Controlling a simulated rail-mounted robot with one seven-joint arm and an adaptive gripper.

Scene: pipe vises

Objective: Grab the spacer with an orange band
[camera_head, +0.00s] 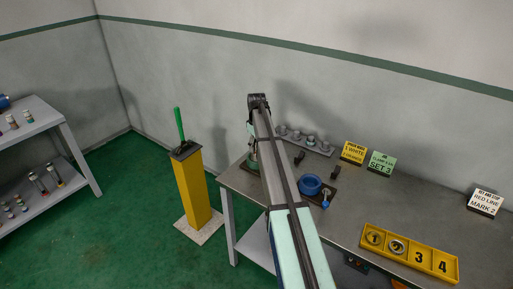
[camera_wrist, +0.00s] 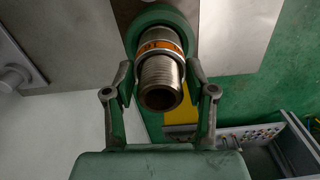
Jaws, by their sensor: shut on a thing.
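The spacer with an orange band (camera_wrist: 158,46) is a metal cylinder with a threaded near end, upper middle in the wrist view. A green ring (camera_wrist: 180,17) surrounds it behind the band; I cannot tell whether the ring is part of the spacer. My gripper (camera_wrist: 160,74) has a finger on each side of the cylinder and is shut on it. The exact contact on the pads is partly hidden. In the head view my arm hides the spacer and most of the gripper.
A grey bench holds a rack of several small cylinders (camera_head: 305,138), a blue ring-shaped part (camera_head: 311,184), sign blocks (camera_head: 381,162) and a yellow numbered tray (camera_head: 410,253) with rings in two slots. A yellow pedestal (camera_head: 193,188) with a green rod (camera_head: 179,123) stands left. Shelves (camera_head: 43,120) are at far left.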

